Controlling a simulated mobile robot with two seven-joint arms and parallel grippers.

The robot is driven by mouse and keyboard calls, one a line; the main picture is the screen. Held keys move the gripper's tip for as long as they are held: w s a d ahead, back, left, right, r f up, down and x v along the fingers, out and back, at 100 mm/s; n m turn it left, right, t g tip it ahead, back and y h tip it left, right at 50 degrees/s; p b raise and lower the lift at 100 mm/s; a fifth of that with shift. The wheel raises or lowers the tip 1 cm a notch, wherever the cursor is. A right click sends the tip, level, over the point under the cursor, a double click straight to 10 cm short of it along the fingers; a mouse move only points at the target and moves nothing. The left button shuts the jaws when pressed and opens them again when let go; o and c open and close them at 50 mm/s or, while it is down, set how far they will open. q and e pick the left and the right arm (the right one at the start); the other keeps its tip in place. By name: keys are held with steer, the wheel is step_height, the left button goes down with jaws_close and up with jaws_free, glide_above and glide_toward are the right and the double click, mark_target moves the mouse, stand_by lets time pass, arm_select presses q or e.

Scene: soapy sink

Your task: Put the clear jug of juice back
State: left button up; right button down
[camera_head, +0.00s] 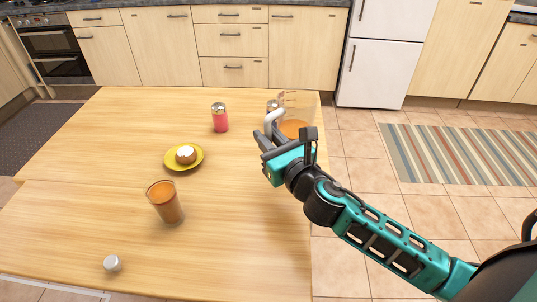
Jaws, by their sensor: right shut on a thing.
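The clear jug (298,107) holds orange juice and is at the far right corner of the wooden table, in the head view. Its pale handle faces my right gripper (268,138). My right gripper is shut on the jug at its handle side. The gripper and wrist hide the lower part of the jug, so I cannot tell whether its base touches the table. My left gripper is not in view.
On the wooden table (100,200) stand a red shaker (219,117), a yellow plate (171,165) with a small cake (186,154), a glass of orange drink (165,202) and a small grey-white object (112,263). Cabinets and a white fridge (385,55) stand behind.

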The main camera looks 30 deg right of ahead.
steer(key=shift+f+b, duration=1)
steer(key=shift+f, duration=1.15)
steer(key=shift+f, duration=0.2)
steer(key=c, duration=1)
jaws_free()
steer(key=shift+r, duration=0.1)
steer(key=shift+s, duration=0.15)
steer(key=s+b, duration=0.2)
steer(key=s, duration=0.8)
steer(key=shift+s+d, duration=0.15)
steer(key=shift+d, duration=0.05)
steer(key=shift+s, duration=0.7)
